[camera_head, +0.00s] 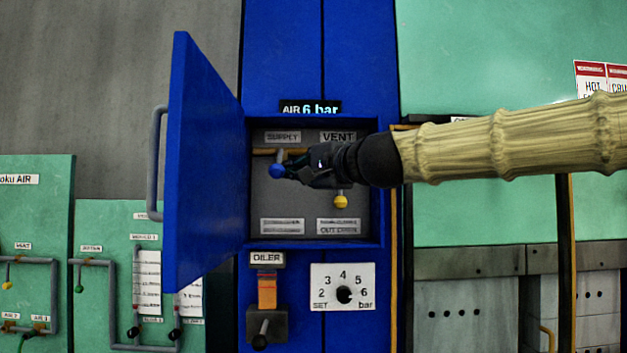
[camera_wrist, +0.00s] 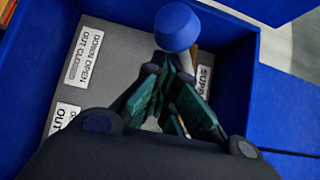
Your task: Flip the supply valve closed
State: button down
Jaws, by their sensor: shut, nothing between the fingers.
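The supply valve's blue knob (camera_head: 277,171) is inside the open blue cabinet, below the SUPPLY label. Its stem looks short in the head view, and the knob sits higher than the vent valve's yellow knob (camera_head: 341,201). My gripper (camera_head: 292,170) reaches in from the right, its tips beside or touching the blue knob; I cannot tell which. In the wrist view the blue knob (camera_wrist: 178,27) stands large just past the fingertips (camera_wrist: 176,75), not between them. The gripper is shut and empty. The lever behind the fingers is mostly hidden.
The cabinet door (camera_head: 205,160) stands open on the left. A label (camera_wrist: 88,58) reading DOWN OPEN, OUT CLOSED is on the back panel. My arm crosses the cabinet's right edge. An oiler (camera_head: 267,300) and a pressure dial (camera_head: 343,294) sit below.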

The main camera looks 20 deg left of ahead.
jog(key=shift+s+d+r, duration=0.15)
jog(key=shift+d+r, duration=0.05)
jog(key=shift+r, duration=0.55)
jog(key=d+r+p, duration=0.4)
jog(key=d+r, duration=0.1)
jog(key=d, duration=0.2)
jog(key=shift+s+d+r, duration=0.15)
jog(key=shift+s+r, duration=0.1)
jog(key=shift+s, duration=0.1)
dwell(0.4)
jog(key=shift+s+d, duration=0.1)
